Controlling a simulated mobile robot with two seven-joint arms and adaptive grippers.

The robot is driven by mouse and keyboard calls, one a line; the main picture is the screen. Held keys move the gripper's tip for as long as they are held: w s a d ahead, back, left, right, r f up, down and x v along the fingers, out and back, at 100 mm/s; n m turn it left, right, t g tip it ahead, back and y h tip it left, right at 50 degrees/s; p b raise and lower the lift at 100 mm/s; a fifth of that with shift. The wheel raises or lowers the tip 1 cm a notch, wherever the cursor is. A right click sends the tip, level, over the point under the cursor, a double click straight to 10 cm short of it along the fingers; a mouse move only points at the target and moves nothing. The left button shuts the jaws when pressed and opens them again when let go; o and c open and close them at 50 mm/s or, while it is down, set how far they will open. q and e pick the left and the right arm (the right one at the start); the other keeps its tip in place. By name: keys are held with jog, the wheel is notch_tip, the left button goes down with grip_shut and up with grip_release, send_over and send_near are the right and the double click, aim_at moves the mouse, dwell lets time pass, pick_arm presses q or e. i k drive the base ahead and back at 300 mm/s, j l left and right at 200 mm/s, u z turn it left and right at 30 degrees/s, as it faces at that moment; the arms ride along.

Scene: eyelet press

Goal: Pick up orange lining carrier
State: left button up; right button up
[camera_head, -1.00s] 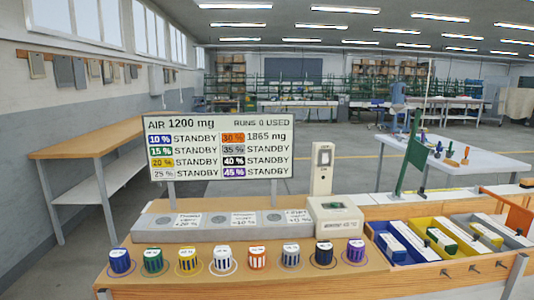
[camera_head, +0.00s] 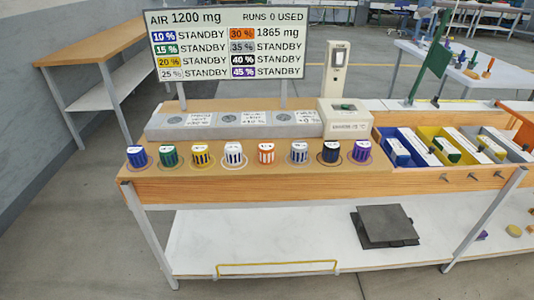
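The orange lining carrier (camera_head: 266,153) is a small orange and white striped cylinder with a white top. It stands upright near the front edge of the wooden bench top (camera_head: 255,187). It is in a row of similar carriers, between the white one with dark stripes (camera_head: 233,153) on its left and the pale blue-grey one (camera_head: 299,152) on its right. Neither of my grippers shows in the head view.
Blue (camera_head: 136,156), green (camera_head: 168,155), yellow (camera_head: 200,154), dark navy (camera_head: 330,152) and purple (camera_head: 361,151) carriers fill the row. Behind stand a grey block (camera_head: 175,133), a beige device (camera_head: 345,118) and the sign (camera_head: 225,12). Open bins (camera_head: 385,157) lie right.

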aim_at(266, 149)
jog(key=i+j, duration=0.5)
jog(key=j, duration=0.2)
jog(key=i+j+z, duration=0.15)
jog(key=z, duration=0.25)
jog(key=i+j+z, duration=0.1)
jog(key=j+z, duration=0.35)
